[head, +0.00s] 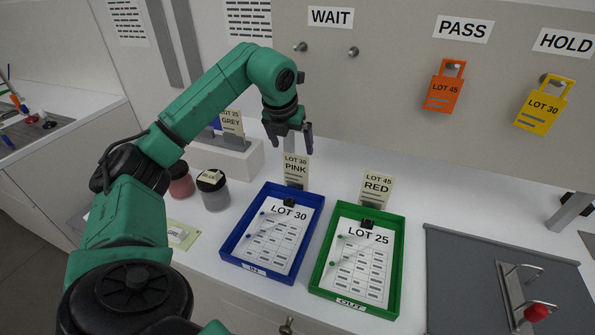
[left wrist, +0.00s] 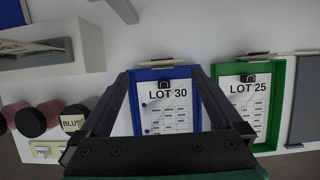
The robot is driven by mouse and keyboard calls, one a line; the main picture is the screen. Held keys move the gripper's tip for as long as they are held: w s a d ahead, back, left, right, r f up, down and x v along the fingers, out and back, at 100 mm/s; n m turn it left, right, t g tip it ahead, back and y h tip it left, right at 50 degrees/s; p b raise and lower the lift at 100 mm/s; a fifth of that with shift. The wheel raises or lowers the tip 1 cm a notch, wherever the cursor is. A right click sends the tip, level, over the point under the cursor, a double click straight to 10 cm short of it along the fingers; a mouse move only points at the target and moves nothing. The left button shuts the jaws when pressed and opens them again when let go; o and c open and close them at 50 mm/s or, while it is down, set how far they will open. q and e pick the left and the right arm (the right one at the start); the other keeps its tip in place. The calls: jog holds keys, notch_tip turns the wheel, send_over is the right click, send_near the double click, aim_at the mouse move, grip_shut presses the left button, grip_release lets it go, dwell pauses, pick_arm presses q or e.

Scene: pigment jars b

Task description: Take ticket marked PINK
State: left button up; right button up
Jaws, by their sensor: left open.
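The ticket marked PINK, LOT 30 (head: 296,168), is a cream card standing upright at the back edge of the blue tray (head: 231,247). In the left wrist view a thin card edge (left wrist: 161,63) shows behind the blue tray (left wrist: 138,76). My left gripper (head: 290,148) is open and empty, pointing down just above the PINK ticket, apart from it as far as I can tell. In the left wrist view its two fingers (left wrist: 160,80) frame the blue tray from both sides. My right gripper is in neither view.
A RED ticket (head: 376,188) stands behind the green tray (head: 397,265), to the right. A GREY ticket (head: 231,122) stands in a white block at left. Lidded jars (head: 214,192) stand left of the blue tray. Orange (head: 443,93) and yellow (head: 543,108) tags hang on the board.

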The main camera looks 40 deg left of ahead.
aim_at(297, 160)
pick_arm(q)
jog(key=p+x, duration=0.3)
jog(key=x, duration=0.6)
jog(key=shift+w+f, duration=0.2)
jog(key=shift+f, duration=0.1)
jog(key=c, duration=0.9)
